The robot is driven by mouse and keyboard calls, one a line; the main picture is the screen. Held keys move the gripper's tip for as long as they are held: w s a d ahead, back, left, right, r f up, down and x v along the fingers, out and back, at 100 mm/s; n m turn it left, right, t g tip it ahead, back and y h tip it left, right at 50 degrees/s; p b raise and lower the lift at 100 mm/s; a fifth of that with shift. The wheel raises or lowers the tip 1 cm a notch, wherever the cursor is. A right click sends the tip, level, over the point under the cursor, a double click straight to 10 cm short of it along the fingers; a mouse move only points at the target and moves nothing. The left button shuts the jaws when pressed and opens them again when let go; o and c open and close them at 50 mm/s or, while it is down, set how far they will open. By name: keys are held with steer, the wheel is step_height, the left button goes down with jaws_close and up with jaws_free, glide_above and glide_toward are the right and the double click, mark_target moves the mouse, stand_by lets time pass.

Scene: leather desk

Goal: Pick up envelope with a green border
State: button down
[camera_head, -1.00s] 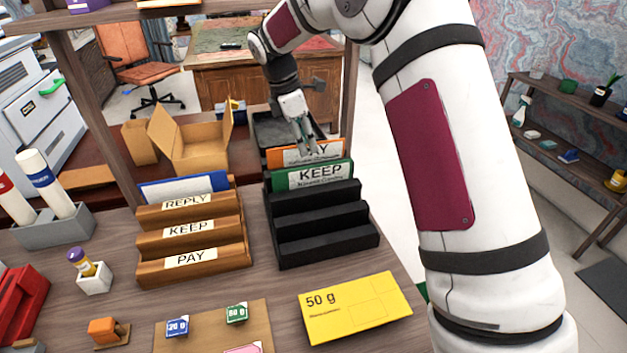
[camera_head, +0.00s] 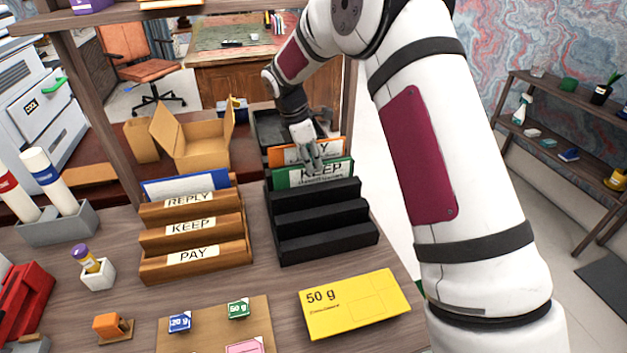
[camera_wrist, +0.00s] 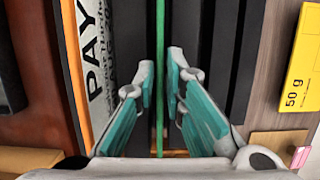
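In the wrist view my gripper (camera_wrist: 160,85) is open, one teal-padded finger on each side of the edge, with a gap visible on both sides. The envelope's lower part is hidden by the rack.
An orange-bordered PAY envelope (camera_head: 290,153) stands just behind. A wooden rack (camera_head: 195,270) labelled REPLY, KEEP and PAY holds a blue-bordered envelope (camera_head: 160,187) to the left. An open cardboard box (camera_head: 198,150) stands behind left.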

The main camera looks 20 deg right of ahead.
steer(key=shift+r, duration=0.15)
stand_by(0.3)
step_height(320, 180, up, 7)
steer(key=s, duration=2)
